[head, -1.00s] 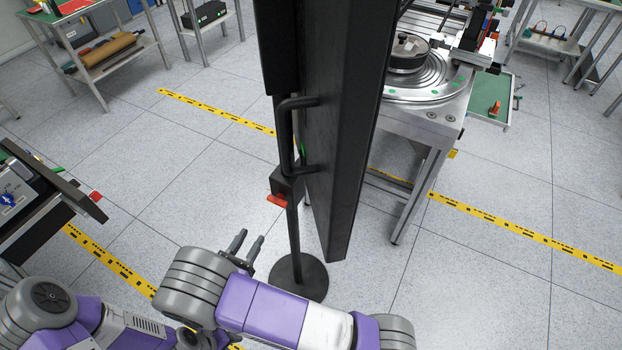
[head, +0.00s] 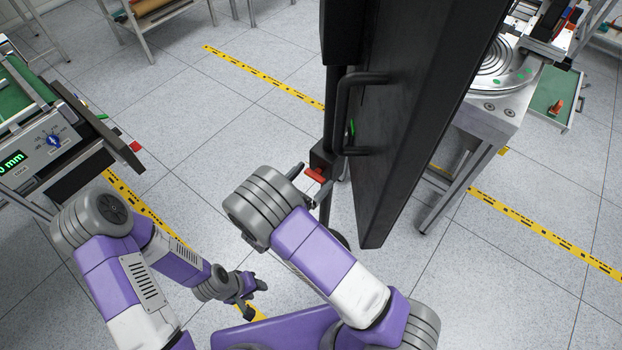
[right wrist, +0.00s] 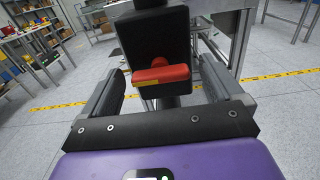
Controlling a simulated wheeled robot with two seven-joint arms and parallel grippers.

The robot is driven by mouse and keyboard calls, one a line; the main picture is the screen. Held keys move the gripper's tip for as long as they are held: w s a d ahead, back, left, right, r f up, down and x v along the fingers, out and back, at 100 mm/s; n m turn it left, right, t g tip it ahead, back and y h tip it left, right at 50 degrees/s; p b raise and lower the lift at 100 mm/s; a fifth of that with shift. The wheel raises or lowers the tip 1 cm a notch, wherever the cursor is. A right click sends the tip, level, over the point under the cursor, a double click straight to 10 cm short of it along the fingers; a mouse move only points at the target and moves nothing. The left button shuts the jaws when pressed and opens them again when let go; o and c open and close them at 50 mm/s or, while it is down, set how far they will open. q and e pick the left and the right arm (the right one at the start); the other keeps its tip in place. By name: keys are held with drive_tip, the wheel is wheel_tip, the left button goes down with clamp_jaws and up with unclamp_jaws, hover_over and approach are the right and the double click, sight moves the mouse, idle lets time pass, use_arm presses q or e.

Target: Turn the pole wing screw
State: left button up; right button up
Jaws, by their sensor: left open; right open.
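The red wing screw (head: 316,175) is on a black block (head: 322,157) on the dark pole (head: 327,208). In the right wrist view the wing screw (right wrist: 163,76) lies crosswise, a bar with a yellow strip on its lower edge. My right gripper (head: 310,184) is open at the screw, and its fingers (right wrist: 160,68) stand left and right of it with gaps on both sides. I cannot tell how far the screw reaches between them. My left gripper (head: 247,288) is open and empty, low over the floor, away from the pole.
A tall black panel (head: 410,130) with a black handle (head: 345,115) stands right beside the pole. A metal machine table (head: 490,118) is behind it. A bench with a digital display (head: 50,145) stands at the left. The floor between is clear.

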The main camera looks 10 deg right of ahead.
drive_tip(key=c, duration=1)
drive_tip(key=shift+r+n+p, duration=0.15)
drive_tip(key=shift+n+p, duration=1.6)
drive_tip(key=shift+n, duration=0.05)
drive_tip(key=shift+c, duration=0.2)
drive_tip(key=n+p, duration=0.2)
drive_tip(key=n, duration=0.1)
drive_tip(key=shift+n, duration=0.3)
drive_tip(key=n+p, duration=0.2)
drive_tip(key=n, duration=0.2)
drive_tip(key=shift+p, duration=0.35)
drive_tip(key=shift+f+n+p, duration=0.15)
drive_tip(key=shift+n+p, duration=0.25)
drive_tip(key=shift+n, duration=1)
drive_tip(key=shift+f+n+p, duration=0.1)
drive_tip(key=shift+n+p, duration=0.3)
drive_tip(key=shift+n, duration=1)
